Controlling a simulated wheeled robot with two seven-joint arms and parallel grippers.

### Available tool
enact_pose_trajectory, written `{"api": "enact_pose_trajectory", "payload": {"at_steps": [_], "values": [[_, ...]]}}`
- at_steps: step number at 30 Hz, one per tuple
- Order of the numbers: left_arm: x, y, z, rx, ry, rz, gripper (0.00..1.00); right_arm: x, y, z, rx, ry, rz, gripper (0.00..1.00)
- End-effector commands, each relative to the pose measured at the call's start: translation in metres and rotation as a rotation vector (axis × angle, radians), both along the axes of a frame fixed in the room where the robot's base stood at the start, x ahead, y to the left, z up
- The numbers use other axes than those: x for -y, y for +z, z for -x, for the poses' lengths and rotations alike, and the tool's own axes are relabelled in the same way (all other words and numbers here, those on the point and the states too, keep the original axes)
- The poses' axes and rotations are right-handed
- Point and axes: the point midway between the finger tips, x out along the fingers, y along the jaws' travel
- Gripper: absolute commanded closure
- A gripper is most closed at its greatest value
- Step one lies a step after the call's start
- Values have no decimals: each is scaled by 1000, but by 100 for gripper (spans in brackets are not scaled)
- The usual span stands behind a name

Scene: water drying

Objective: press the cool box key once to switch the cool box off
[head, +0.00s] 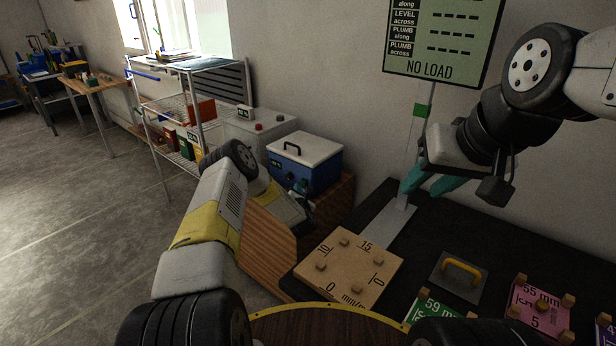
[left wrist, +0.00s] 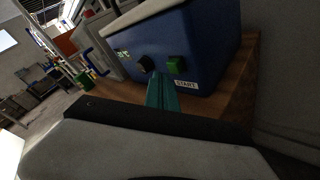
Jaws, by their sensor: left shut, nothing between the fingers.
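The blue box with a white lid (head: 312,162), which looks like the cool box, stands on a wooden stand. Its front (left wrist: 215,45) fills the upper part of the left wrist view. That front has a green key (left wrist: 176,64) above a START label (left wrist: 186,84), and a dark key or knob (left wrist: 145,64) to its left. My left gripper (left wrist: 162,84) is shut and empty, its teal fingertips just below and between these two. I cannot tell whether they touch. In the head view, my left gripper (head: 306,188) is at the box's lower front. My right gripper (head: 424,188) is open and empty above the dark bench.
A grey unit with a red button (head: 258,127) stands left of the blue box, beside a wire shelf (head: 182,110). The dark bench holds a wooden dial board (head: 345,262), a plate with a yellow handle (head: 460,270) and a pink block (head: 540,305). Open floor lies left.

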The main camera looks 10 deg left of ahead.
Motion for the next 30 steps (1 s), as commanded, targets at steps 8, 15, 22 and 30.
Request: {"api": "enact_pose_trajectory", "payload": {"at_steps": [8, 15, 22, 30], "values": [[4, 0, -5, 0, 0, 0, 100, 0, 0, 0, 0, 0, 0, 64], [4, 0, -5, 0, 0, 0, 100, 0, 0, 0, 0, 0, 0, 64], [5, 0, -7, 0, 0, 0, 100, 0, 0, 0, 0, 0, 0, 64], [7, 0, -10, 0, 0, 0, 100, 0, 0, 0, 0, 0, 0, 64]]}}
